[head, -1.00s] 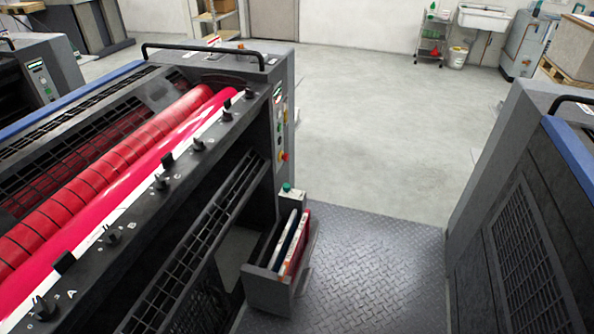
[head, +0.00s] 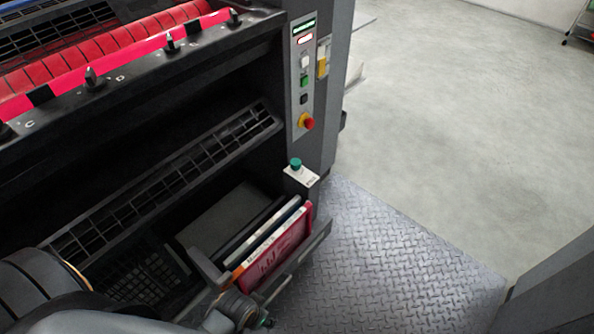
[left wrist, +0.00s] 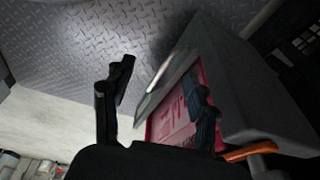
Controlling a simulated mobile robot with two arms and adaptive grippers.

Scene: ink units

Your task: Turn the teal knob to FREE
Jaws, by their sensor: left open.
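The teal knob (head: 295,164) is a small round knob on a pale labelled plate (head: 301,176), at the lower right corner of the press in the head view. The label is too small to read. My left arm comes in from the lower left of the head view, below the knob and apart from it. In the left wrist view my left gripper (left wrist: 160,98) is open, with its two dark fingers spread and nothing seen held between them. The knob cannot be made out in that view. My right gripper is not in view.
A grey holder with upright panels, including a red one (head: 278,246), juts out below the knob; the red panel (left wrist: 178,110) shows behind my left fingers. A button panel with a red stop button (head: 306,121) is above the knob. Diamond-plate floor (head: 390,255) lies clear to the right.

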